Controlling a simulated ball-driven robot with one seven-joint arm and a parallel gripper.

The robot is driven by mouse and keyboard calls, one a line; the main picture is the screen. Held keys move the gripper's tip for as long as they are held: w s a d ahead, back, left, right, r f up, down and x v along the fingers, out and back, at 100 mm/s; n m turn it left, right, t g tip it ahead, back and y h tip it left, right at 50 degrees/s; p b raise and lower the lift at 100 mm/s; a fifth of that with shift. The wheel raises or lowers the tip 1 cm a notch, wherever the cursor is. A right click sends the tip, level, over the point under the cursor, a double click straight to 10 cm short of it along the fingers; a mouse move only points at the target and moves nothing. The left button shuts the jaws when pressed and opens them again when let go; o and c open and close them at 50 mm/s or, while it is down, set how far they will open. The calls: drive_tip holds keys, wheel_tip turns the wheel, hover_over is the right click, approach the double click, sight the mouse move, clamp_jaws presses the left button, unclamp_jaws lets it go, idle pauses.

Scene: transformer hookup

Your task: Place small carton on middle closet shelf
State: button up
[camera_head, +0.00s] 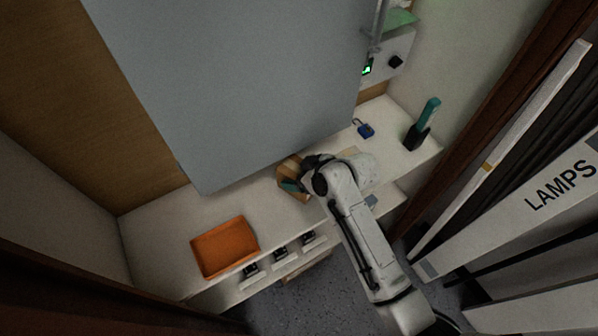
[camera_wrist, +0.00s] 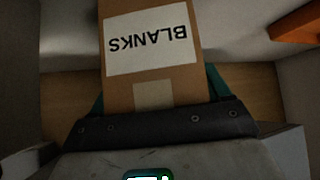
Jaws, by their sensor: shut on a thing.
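A small brown carton (camera_wrist: 185,78) with a white label reading BLANKS, upside down in the wrist view, sits between the green fingers of my gripper (camera_wrist: 157,92). My gripper is shut on it. In the head view, my gripper (camera_head: 291,186) and part of the carton (camera_head: 287,168) show at the lower edge of the large grey panel, over the white upper shelf (camera_head: 165,232). The arm hides part of the carton there. I cannot tell whether the carton touches the shelf.
An orange tray (camera_head: 226,247) stands at the shelf's left end. A blue padlock (camera_head: 366,131) and a green-handled tool in a black holder (camera_head: 418,136) stand at the right. The large grey panel (camera_head: 235,85) covers the back. Several small dark items sit lower, in front.

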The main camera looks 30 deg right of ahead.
drive_tip(key=o, duration=1.1)
drive_tip(key=shift+f, duration=0.1)
drive_tip(key=v, duration=1.2)
drive_tip(key=s+f+m+g+h, duration=0.2)
drive_tip(key=s+f+g, duration=0.1)
drive_tip(key=s, duration=0.8)
drive_tip(key=s+d+f+m+g+h, duration=0.1)
drive_tip(key=s+f+m+g, duration=0.2)
drive_tip(key=s, duration=0.8)
drive_tip(key=shift+f+g+h, duration=0.4)
drive_tip(key=shift+f+g, duration=0.1)
drive_tip(key=shift+g, duration=0.1)
